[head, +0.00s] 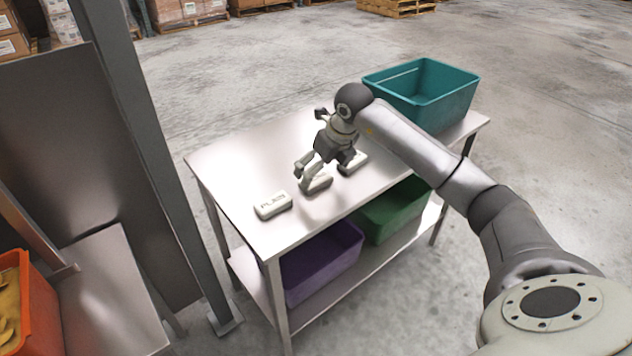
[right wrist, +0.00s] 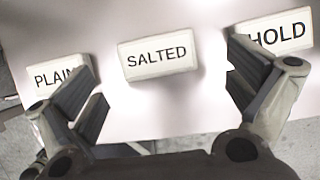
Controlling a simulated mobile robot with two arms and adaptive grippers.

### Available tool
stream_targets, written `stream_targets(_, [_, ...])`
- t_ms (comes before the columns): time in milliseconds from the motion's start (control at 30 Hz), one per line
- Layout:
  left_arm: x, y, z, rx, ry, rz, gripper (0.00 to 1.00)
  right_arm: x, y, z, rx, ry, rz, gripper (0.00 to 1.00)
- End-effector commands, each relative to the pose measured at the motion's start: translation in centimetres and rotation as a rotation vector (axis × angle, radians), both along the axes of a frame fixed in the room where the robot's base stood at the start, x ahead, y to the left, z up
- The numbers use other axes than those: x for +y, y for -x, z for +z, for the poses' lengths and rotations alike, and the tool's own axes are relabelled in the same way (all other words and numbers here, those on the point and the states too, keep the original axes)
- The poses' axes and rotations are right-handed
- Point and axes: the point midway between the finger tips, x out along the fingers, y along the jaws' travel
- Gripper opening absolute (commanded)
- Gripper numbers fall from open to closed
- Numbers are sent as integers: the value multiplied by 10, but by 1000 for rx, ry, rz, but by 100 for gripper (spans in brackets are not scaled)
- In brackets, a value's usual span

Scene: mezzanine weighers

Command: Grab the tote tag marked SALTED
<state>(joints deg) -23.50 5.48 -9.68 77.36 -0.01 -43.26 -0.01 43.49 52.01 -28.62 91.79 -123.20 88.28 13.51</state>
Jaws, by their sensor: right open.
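The SALTED tag (right wrist: 158,54) is a white block with black letters, lying flat on the metal table. In the right wrist view it sits between and ahead of my right gripper's fingers, apart from both. In the head view the middle tag (head: 318,184) is partly hidden by that gripper. My right gripper (head: 326,168) is open and empty, above the tags. The PLAIN tag (head: 272,205) lies to the left, also in the right wrist view (right wrist: 52,76). The HOLD tag (right wrist: 283,33) lies to the right, partly behind a finger. My left gripper is not in view.
A teal bin (head: 425,100) stands at the table's back right. A purple bin (head: 322,262) and a green bin (head: 395,212) sit on the shelf below. A grey post (head: 150,150) rises left of the table (head: 235,160). The tabletop behind the tags is clear.

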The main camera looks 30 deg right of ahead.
Motion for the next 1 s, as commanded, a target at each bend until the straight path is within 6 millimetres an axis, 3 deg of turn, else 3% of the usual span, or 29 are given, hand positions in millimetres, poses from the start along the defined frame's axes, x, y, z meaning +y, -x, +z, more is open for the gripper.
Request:
stream_targets(200, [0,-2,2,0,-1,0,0,5,-12,-30,1,-2,0,100])
stream_targets(433, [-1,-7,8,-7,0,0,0,5,-14,-32,0,-1,0,100])
stream_targets(800, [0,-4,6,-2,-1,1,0,5,-13,-31,0,-1,0,55])
stream_targets(1000, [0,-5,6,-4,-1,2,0,5,-13,-31,0,-1,0,55])
